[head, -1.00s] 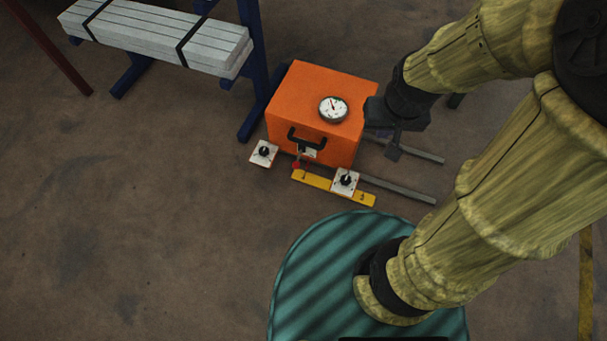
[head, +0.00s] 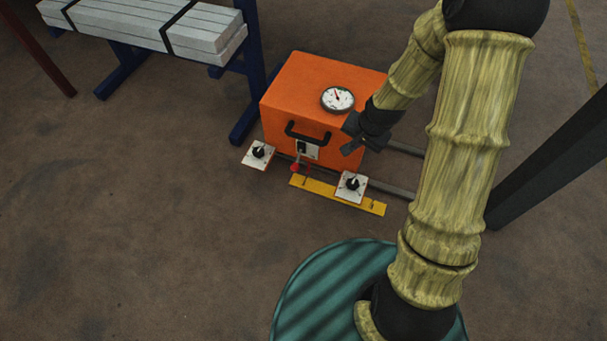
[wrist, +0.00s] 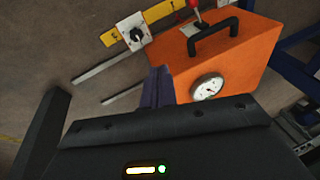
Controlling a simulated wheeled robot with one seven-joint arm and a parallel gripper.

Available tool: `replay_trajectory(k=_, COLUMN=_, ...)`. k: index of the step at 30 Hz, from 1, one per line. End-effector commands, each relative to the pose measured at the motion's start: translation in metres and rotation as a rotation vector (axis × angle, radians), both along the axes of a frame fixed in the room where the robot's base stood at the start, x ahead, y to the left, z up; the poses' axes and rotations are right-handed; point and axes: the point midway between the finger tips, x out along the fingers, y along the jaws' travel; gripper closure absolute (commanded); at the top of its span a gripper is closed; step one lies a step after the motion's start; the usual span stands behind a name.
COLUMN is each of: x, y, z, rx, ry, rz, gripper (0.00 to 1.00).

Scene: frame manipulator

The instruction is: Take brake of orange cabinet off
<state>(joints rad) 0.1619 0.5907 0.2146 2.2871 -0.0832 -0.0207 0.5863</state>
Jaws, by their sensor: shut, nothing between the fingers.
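The orange cabinet (head: 300,97) stands on the floor in the middle of the head view, with a round white gauge on top and a black handle on its front. It also shows in the wrist view (wrist: 245,60). A red-knobbed lever (head: 295,167) sits low at its front, below the handle; the red knob shows at the top edge of the wrist view (wrist: 193,3). I cannot tell for sure which part is the brake. My gripper (head: 352,150) is shut and empty, by the cabinet's right front side, apart from the lever. Its fingers (wrist: 158,85) point toward the cabinet.
Two white plates with black knobs flank the lever, left (head: 258,154) and right (head: 351,187). A yellow strip (head: 325,190) lies in front. Grey rails (head: 390,189) run right. A blue rack (head: 250,60) with grey beams stands left behind. The floor in front left is clear.

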Motion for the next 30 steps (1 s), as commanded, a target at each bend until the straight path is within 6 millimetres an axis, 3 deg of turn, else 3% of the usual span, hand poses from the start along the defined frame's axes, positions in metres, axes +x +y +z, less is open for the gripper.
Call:
replay_trajectory(k=1, x=0.008, y=0.004, z=-0.026, rx=0.036, ry=0.006, rz=-0.044, gripper=1.0)
replay_trajectory(k=3, x=0.019, y=0.01, z=-0.053, rx=0.09, ry=0.006, rz=-0.114, gripper=1.0)
replay_trajectory(k=12, x=0.055, y=0.039, z=-0.166, rx=0.359, ry=0.022, rz=-0.451, gripper=1.0)
replay_trajectory(k=21, x=0.076, y=0.067, z=-0.271, rx=0.661, ry=0.061, rz=-0.85, gripper=1.0)
replay_trajectory(k=25, x=0.081, y=0.074, z=-0.301, rx=0.767, ry=0.077, rz=-0.998, gripper=1.0)
replay_trajectory(k=30, x=0.084, y=0.077, z=-0.315, rx=0.826, ry=0.084, rz=-1.081, gripper=1.0)
